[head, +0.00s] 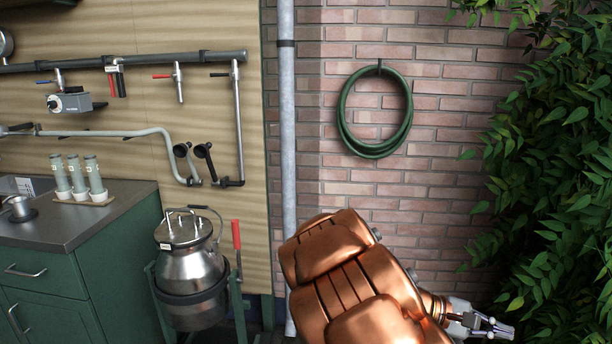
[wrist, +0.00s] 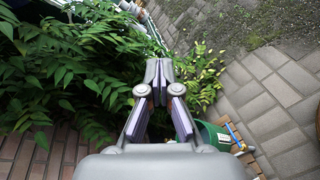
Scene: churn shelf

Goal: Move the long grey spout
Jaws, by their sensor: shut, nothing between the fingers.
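A long grey spout (head: 110,133) runs across the tan wall panel in the head view, above the counter, and bends down at its right end. Its left end is partly outside the picture. My gripper (head: 505,329) is at the lower right of the head view, far from the spout and near the leafy plant. In the wrist view my gripper (wrist: 158,82) has its fingertips together with nothing between them. The spout does not show in the wrist view.
A dark pipe with several taps (head: 180,82) runs above the spout. Two black-ended fittings (head: 204,151) sit by its bend. Below are a counter (head: 70,220) with bottles (head: 95,178) and a metal churn (head: 187,262). Leafy branches (head: 560,160) crowd the right; a hose (head: 376,150) hangs on brick.

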